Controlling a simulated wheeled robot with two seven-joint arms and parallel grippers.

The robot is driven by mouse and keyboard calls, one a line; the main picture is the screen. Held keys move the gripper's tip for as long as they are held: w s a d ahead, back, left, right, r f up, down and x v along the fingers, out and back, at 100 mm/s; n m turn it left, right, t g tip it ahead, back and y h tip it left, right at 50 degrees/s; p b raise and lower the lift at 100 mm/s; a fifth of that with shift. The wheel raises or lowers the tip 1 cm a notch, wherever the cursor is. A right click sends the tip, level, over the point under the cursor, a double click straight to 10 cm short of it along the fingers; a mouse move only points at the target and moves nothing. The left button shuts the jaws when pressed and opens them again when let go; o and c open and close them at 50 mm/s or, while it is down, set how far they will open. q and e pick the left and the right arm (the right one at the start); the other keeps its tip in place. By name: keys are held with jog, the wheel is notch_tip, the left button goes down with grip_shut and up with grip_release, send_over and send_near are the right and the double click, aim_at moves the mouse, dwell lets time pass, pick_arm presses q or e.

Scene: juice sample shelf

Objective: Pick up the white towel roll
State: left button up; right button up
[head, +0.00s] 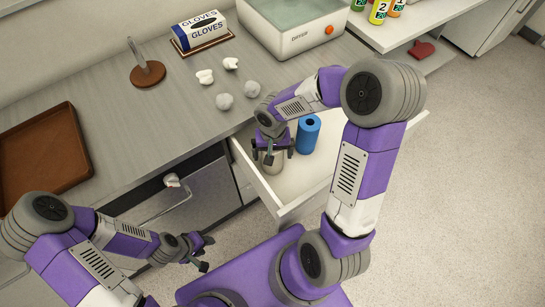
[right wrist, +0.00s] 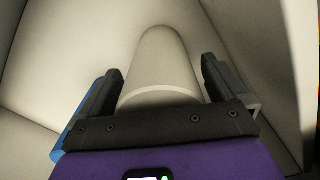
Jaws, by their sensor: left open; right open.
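The white towel roll (head: 273,164) stands in the open drawer (head: 268,188), mostly hidden under my right gripper (head: 272,153) in the head view. In the right wrist view the roll (right wrist: 163,65) lies between the two spread fingers of my right gripper (right wrist: 160,82), with a gap at its right side. The right gripper is open and points down into the drawer. My left gripper (head: 204,254) is open and empty, low in front of the cabinet and well away from the roll.
A blue roll (head: 308,134) stands right beside the right gripper in the drawer. The drawer walls are close around.

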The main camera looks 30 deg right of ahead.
jog(key=shift+f, duration=0.2)
jog(key=shift+c, duration=0.2)
jog(key=c, duration=1.2)
